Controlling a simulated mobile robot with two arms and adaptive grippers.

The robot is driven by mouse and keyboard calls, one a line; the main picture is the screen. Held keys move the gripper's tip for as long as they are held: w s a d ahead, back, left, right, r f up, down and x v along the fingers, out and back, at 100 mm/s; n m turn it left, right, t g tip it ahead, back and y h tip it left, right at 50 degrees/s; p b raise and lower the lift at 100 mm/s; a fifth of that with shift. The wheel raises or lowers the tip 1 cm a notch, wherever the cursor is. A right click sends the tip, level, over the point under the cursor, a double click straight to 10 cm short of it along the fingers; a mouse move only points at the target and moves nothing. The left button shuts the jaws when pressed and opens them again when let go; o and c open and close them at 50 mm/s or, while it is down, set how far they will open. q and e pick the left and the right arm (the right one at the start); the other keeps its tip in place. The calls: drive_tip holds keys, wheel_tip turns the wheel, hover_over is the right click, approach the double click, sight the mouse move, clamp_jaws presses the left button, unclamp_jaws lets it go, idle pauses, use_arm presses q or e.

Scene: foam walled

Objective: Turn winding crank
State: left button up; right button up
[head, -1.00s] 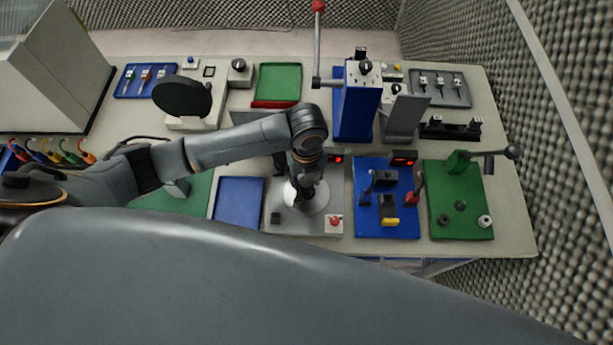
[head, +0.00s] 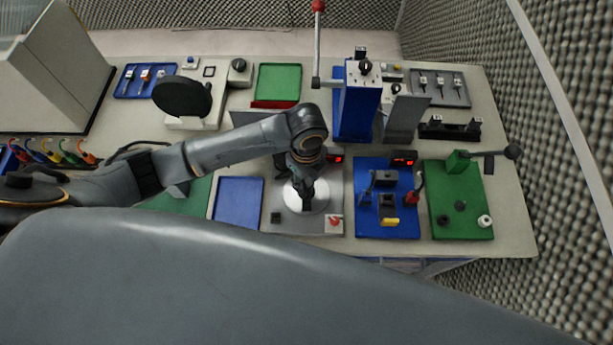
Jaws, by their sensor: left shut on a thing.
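A round white disc (head: 292,199) lies on a grey base plate (head: 283,226) at the front middle of the bench. My left gripper (head: 306,204) points down over the disc and is shut at its middle right. What it holds, which I take to be the winding crank's handle, is mostly hidden by the fingers. A red knob (head: 335,221) sits at the plate's front right corner, and a small red display (head: 338,159) at its back right. My right gripper is not in view.
A blue board (head: 405,229) with levers stands right of the plate, then a green board (head: 471,230) with a black-handled arm. A blue tray (head: 238,201) lies to the left. A tall blue block (head: 357,112) with a red-tipped lever rises behind.

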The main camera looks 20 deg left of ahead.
use_arm(q)
drive_tip(key=shift+n, duration=2.2)
drive_tip(key=shift+w+n, duration=0.1)
drive_tip(key=shift+n, duration=14.7)
drive_tip(key=shift+n, duration=0.6)
